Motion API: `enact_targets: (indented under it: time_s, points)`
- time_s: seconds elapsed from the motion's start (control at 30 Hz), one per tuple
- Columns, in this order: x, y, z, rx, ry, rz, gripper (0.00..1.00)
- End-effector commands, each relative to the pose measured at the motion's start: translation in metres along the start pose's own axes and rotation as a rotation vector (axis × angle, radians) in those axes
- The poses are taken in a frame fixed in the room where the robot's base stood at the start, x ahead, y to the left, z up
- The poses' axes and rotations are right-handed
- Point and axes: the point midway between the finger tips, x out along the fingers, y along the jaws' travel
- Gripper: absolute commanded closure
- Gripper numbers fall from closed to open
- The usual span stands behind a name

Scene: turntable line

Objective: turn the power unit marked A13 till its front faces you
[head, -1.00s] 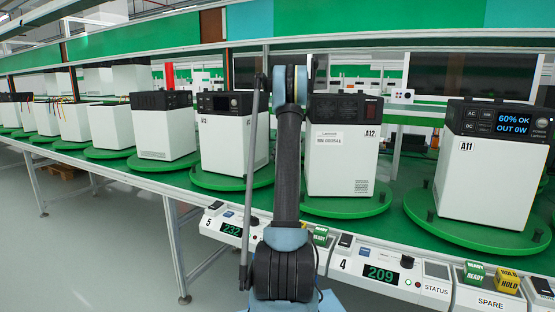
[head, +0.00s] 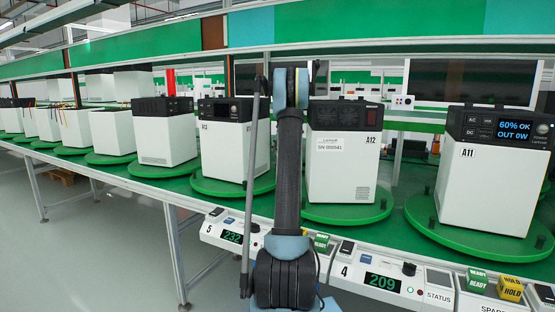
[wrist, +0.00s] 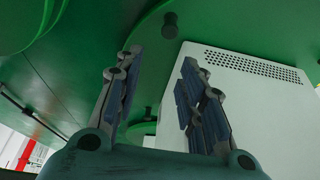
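The power unit A13 (head: 226,150) is a white box with a dark top, standing on a green turntable (head: 215,189) left of my arm. A small display shows in its dark top band, and the marks on its white face are small and hard to read. My arm hides part of its right side. My gripper (wrist: 160,78) shows in the wrist view with its two fingers apart and nothing between them. A white box with a perforated vent (wrist: 245,62) is behind and right of the right finger; I cannot tell which unit it is. The gripper is hidden in the head view.
A12 (head: 342,165) and A11 (head: 485,185) stand on their turntables to the right. More white units (head: 158,137) line the belt to the left. Control consoles (head: 380,283) run along the front edge. A dark peg (wrist: 170,24) stands on the green disc in the wrist view.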

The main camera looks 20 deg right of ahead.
Motion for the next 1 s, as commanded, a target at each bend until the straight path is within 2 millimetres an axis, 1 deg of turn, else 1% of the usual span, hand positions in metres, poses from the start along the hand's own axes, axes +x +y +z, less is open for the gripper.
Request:
enact_targets:
  time_s: [0.03, 0.2, 0.53, 0.67, 0.77, 1.0]
  points:
    - [-0.006, 0.0, -0.002, 0.0, 0.0, 0.0, 0.64]
    - [-0.016, 0.0, -0.007, 0.0, 0.0, 0.0, 0.64]
    - [-0.018, 0.0, -0.007, 0.0, 0.0, 0.0, 0.64]
    - [-0.019, -0.001, -0.002, 0.016, -0.021, 0.009, 0.64]
    - [-0.023, -0.014, -0.004, 0.024, -0.025, 0.009, 0.64]
    - [-0.039, -0.06, -0.004, 0.071, -0.044, 0.013, 0.64]
